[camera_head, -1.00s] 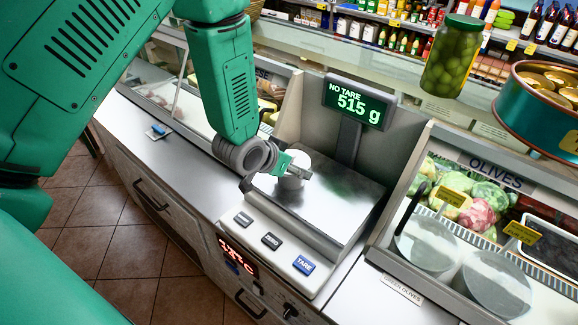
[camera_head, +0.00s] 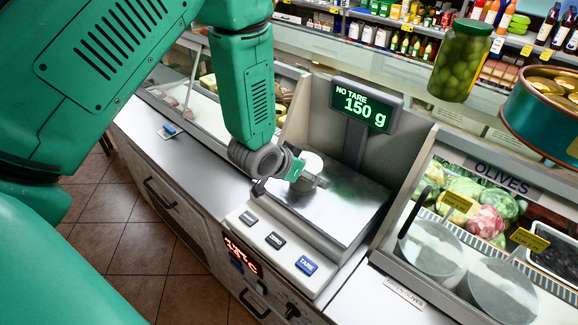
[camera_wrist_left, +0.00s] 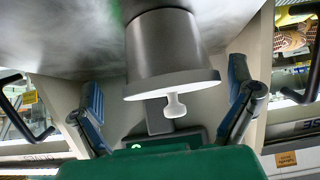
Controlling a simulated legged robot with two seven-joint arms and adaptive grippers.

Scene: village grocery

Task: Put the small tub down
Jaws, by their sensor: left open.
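The small tub (camera_head: 311,162) is white on top and sits on the steel plate of the scale (camera_head: 337,212), partly hidden by my left gripper. In the left wrist view the tub (camera_wrist_left: 172,50) shows as a grey cylinder with a wider white-edged rim and a small white knob. My left gripper (camera_head: 310,180) is at the tub on the plate's far left part. In the wrist view its two fingers (camera_wrist_left: 165,82) stand wide apart, one on each side of the tub, with a gap on both sides. The scale display (camera_head: 361,107) reads "NO TARE 150 g". My right gripper is not in view.
The scale has several buttons, with a blue TARE button (camera_head: 306,265) in front. An olive counter (camera_head: 480,215) with bowls stands at the right. The left counter is mostly clear.

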